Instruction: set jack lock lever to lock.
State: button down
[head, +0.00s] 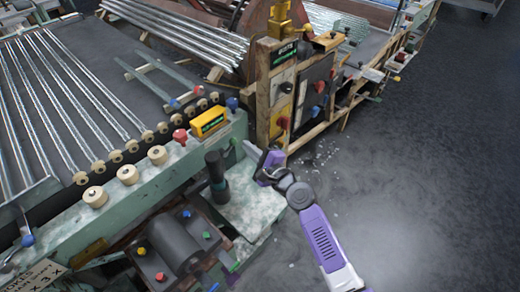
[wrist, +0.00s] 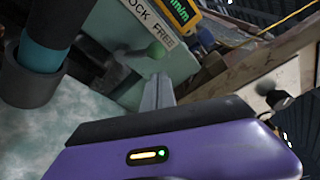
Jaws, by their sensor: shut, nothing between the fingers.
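The lock lever's green ball knob (wrist: 156,49) shows in the wrist view, below a white label (wrist: 150,18) that reads "OCK FREE", its start cut off. The lever's arm is not clear, so I cannot tell which end it is set to. My purple gripper (head: 248,148) is beside the pale green machine frame in the head view. Its narrow grey fingers (wrist: 158,82) are together and empty in the wrist view. They point up at the knob and look close below it; I cannot tell whether they touch it.
A dark upright post (head: 217,183) stands left of my gripper; it also shows in the wrist view (wrist: 40,65). A yellow display box (head: 208,122) sits behind on the frame. A wooden-framed control panel (head: 283,95) stands close behind. Open floor (head: 420,180) lies right.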

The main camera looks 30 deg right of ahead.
aim_at(234, 145)
jog(key=shift+w+a+r, duration=0.2)
jog(key=shift+a+r, duration=0.1)
jog(key=shift+a, duration=0.3)
jog(key=shift+s+a+r+n+b, duration=0.1)
jog(key=shift+a+r+n+b, duration=0.1)
jog(key=shift+n+b, duration=0.3)
jog(key=n+b, duration=0.1)
jog(key=a+n+t+b, duration=0.1)
jog(key=n+b, duration=0.1)
jog(key=a+n+b, duration=0.1)
jog(key=n+b, duration=0.1)
jog(key=shift+s+r+h, duration=0.25)
jog(key=shift+r+h, duration=0.05)
jog(key=shift+r, duration=0.1)
jog(key=shift+s+a+r+n+t+y+b, duration=0.2)
jog(key=shift+a+n+b, duration=0.25)
jog(key=shift+n+b, duration=0.7)
jog(key=shift+s+a+n+t+y+b, duration=0.1)
jog(key=shift+a+n+t+b, duration=0.35)
jog(key=shift+n+b, duration=0.65)
jog(key=shift+s+a+r+n+t+y+b, duration=0.15)
jog(key=shift+a+n+b, duration=0.35)
jog(key=shift+n+b, duration=0.65)
jog(key=shift+b, duration=0.35)
